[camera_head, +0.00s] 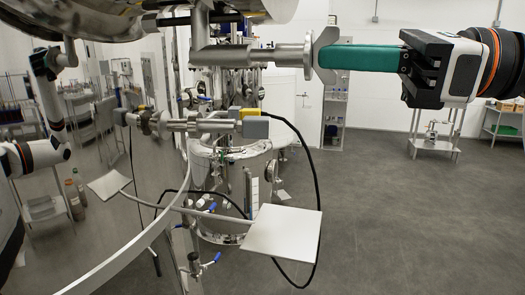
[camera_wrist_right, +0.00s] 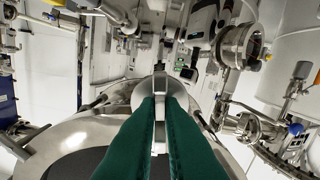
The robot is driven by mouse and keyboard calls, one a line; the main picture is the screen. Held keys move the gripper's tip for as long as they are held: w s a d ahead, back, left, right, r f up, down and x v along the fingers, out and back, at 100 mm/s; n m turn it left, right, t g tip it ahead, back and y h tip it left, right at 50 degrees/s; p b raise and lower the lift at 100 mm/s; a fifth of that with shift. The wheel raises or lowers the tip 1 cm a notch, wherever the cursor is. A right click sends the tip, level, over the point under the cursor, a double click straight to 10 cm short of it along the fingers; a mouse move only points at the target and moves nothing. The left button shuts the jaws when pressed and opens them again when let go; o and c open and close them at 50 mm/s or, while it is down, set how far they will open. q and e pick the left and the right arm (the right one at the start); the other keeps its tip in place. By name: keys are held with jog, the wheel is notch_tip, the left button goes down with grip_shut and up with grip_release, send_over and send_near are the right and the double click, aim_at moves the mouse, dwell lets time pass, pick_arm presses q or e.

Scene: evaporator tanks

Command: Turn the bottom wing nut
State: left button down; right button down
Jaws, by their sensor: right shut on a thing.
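The wing nut (camera_head: 325,40) is a grey metal piece with flared wings. It sits at the right end of a horizontal steel pipe fitting (camera_head: 250,56), near the top centre of the head view. My right gripper (camera_head: 320,57) reaches in from the right, its green fingers shut on the wing nut. In the right wrist view, the two green fingers (camera_wrist_right: 160,98) close on the thin grey wing nut (camera_wrist_right: 160,85), and their tips partly hide it. I see only one wing nut clearly, so I cannot tell its rank among others. My left gripper does not show.
A polished tank wall (camera_head: 100,235) fills the left and mirrors the room and an arm. Pale square plates (camera_head: 282,235) stick out below the pipe. A black cable (camera_head: 316,200) hangs in a loop. Open grey floor (camera_head: 420,230) lies at the right.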

jog(key=shift+n, duration=1.1)
jog(key=shift+b, duration=0.3)
jog(key=shift+n, duration=1.1)
jog(key=shift+n+b, duration=0.45)
jog(key=shift+n, duration=0.75)
jog(key=shift+n, duration=1.1)
